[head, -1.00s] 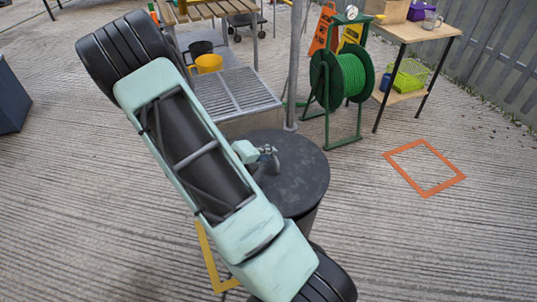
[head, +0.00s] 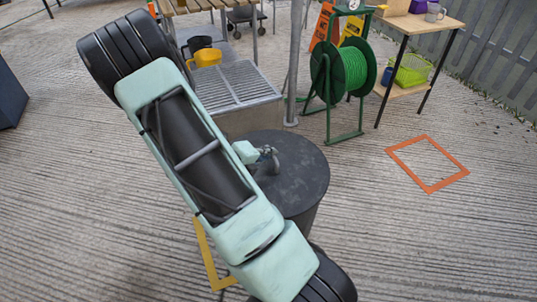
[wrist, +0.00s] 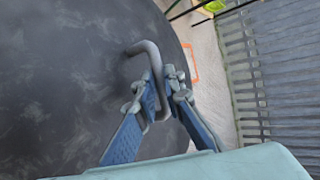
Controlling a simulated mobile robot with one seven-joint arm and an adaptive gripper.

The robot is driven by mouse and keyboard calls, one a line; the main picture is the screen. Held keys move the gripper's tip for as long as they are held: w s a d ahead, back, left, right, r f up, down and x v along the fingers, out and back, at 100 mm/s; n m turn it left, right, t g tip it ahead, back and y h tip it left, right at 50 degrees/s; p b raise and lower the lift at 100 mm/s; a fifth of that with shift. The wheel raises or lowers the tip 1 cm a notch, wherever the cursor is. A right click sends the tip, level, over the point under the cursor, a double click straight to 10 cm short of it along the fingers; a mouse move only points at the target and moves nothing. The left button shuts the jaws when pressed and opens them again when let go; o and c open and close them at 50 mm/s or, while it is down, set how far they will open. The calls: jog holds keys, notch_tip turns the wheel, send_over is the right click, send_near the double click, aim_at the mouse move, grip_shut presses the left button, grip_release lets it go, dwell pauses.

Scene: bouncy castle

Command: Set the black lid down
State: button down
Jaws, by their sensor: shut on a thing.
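The black lid (head: 302,192) is a round dark disc on top of a dark bin-like body (head: 303,222), in the middle of the head view. I cannot tell whether it rests on that body or is held just above it. In the wrist view the lid (wrist: 65,80) fills the left side, with a bent grey bar handle (wrist: 148,52). My gripper (wrist: 163,78) is shut on this handle near the lid's edge. In the head view my gripper (head: 267,156) is partly hidden by my arm, which also covers the lid's left side.
An orange square outline (head: 428,163) lies on open ribbed ground at right. A yellow outline (head: 207,258) is partly hidden by my arm. A slatted metal step (head: 235,85), a green hose reel (head: 350,70) and a wooden table (head: 440,25) stand behind.

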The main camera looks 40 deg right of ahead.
jog(key=shift+f+b, duration=0.35)
jog(key=shift+f, duration=0.25)
jog(key=c, duration=2)
grip_release()
jog(key=shift+o, duration=0.2)
jog(key=shift+a, duration=0.1)
jog(key=v, duration=1.2)
